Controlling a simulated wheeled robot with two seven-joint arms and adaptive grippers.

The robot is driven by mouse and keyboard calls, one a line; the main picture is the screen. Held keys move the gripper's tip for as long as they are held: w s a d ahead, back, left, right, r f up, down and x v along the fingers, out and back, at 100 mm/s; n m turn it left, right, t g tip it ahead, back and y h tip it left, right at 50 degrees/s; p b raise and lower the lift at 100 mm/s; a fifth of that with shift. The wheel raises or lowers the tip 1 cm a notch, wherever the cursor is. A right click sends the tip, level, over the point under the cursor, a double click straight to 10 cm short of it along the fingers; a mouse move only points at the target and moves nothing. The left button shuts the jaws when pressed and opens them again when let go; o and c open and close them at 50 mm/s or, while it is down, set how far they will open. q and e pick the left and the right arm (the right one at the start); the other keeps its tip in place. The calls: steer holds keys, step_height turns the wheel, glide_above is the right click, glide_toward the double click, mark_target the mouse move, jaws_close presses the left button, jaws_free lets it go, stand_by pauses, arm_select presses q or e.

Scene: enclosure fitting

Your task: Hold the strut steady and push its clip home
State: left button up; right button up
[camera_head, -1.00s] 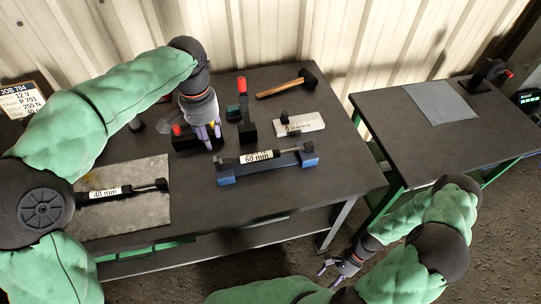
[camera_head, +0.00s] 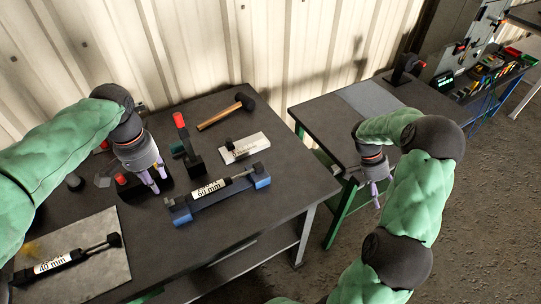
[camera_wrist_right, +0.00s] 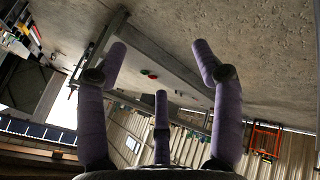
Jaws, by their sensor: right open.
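One strut (camera_head: 227,185), black with a white label, lies in a blue cradle (camera_head: 190,211) on the main bench. Another strut, labelled 40 mm (camera_head: 62,262), lies on a grey metal sheet at the front left. I cannot make out a clip on either strut. My left gripper (camera_head: 156,186) points down behind and left of the cradle, by a black block with a red knob, apart from both struts. Whether its fingers hold anything is unclear. My right gripper (camera_head: 376,196) is open and empty, hanging beside the right bench. Its spread purple fingers fill the right wrist view (camera_wrist_right: 158,75).
A hammer (camera_head: 222,114), a red-topped black stand (camera_head: 188,143) and a white plate with a small black part (camera_head: 246,148) lie behind the cradle. A second bench (camera_head: 330,128) with a grey mat stands right, across a gap. The main bench's front right is clear.

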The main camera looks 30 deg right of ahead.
steer(key=w+a+r+t, duration=0.1)
steer(key=w+a+r, duration=0.1)
steer(key=w+a, duration=0.4)
steer(key=w+a+r+t+h, duration=0.1)
steer(key=w+a+r, duration=0.2)
steer(key=w+a, duration=0.4)
steer(key=w+a+r+n+t, duration=0.1)
steer(key=w+a+r+t, duration=0.1)
steer(key=w+a, duration=0.5)
steer(key=shift+w+a+r+h, duration=0.2)
steer(key=shift+a+r+h, duration=0.1)
steer(key=shift+r, duration=0.35)
steer(key=w+a+r, duration=0.1)
steer(key=a, duration=0.4)
steer(key=w+a+r+t+y, duration=0.1)
steer(key=a+r, duration=0.1)
steer(key=a, duration=0.3)
steer(key=w+a+r+t, duration=0.1)
steer(key=a+r, duration=0.1)
steer(key=a, duration=0.4)
steer(key=shift+w+r+n+y, duration=0.1)
steer(key=shift+w+n+y, duration=0.2)
steer(key=shift+w+n, duration=0.1)
step_height(320, 180, up, 5)
steer(key=t+y, duration=0.1)
steer(key=y, duration=0.1)
glide_above(209, 189)
steer(key=shift+n, duration=0.4)
step_height(209, 189, down, 11)
steer(key=shift+f, duration=0.1)
